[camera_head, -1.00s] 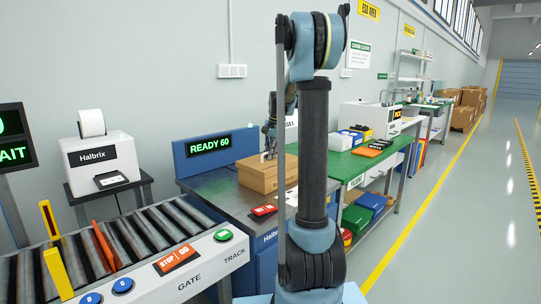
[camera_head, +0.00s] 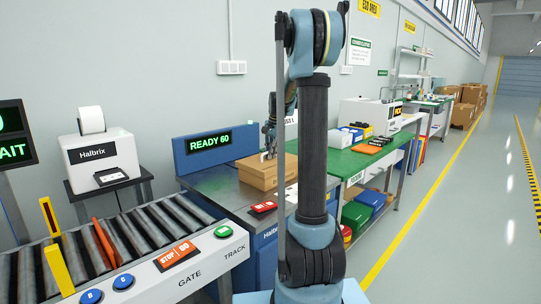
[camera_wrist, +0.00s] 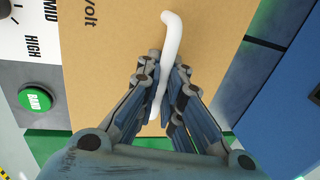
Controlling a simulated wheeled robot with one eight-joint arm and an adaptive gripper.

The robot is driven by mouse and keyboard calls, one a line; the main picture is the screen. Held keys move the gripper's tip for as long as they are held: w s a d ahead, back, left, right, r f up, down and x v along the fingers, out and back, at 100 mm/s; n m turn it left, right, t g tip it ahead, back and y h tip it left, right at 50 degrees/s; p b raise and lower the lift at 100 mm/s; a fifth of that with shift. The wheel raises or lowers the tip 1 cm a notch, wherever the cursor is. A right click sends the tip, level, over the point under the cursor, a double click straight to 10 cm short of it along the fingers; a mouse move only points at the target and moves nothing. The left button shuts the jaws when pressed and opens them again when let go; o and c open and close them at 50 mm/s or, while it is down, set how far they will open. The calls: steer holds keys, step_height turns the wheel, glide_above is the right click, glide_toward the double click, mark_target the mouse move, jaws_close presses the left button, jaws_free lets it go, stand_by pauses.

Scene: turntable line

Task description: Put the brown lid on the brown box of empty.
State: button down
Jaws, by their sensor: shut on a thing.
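A brown box-shaped thing (camera_head: 262,176) sits on the grey metal table in the head view, with a flat brown top. My gripper (camera_head: 268,153) points down at its top, partly hidden by my arm. In the wrist view, a flat brown surface (camera_wrist: 105,60) with printed letters fills the area beyond the fingers; it looks like the brown lid. My gripper (camera_wrist: 166,95) is shut on a white bent handle (camera_wrist: 178,40) that lies over this surface. I cannot tell whether the lid rests fully on the box; its edges are mostly hidden.
A blue panel reading READY 60 (camera_head: 209,143) stands behind the table. A red device (camera_head: 263,207) lies near the table's front edge. A roller conveyor (camera_head: 125,240) with buttons is at left. A green bench (camera_head: 350,163) with boxes stands to the right. A green button (camera_wrist: 39,101) shows in the wrist view.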

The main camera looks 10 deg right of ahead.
steer(key=c, duration=1.7)
jaws_free()
step_height(320, 180, up, 11)
steer(key=s+d, duration=0.1)
steer(key=s, duration=0.1)
steer(key=s+f+n, duration=0.1)
steer(key=s+n, duration=0.2)
steer(key=s, duration=1)
steer(key=s+f+n, duration=0.2)
steer(key=s+f, duration=0.5)
steer(key=s, duration=0.2)
steer(key=s+a+f+n+h, duration=0.1)
steer(key=s+f+n, duration=0.2)
steer(key=s+f, duration=0.4)
steer(key=s+f+n, duration=0.3)
steer(key=s+f, duration=0.4)
steer(key=s, duration=0.6)
steer(key=shift+s+a+f, duration=0.15)
steer(key=shift+s+f, duration=0.05)
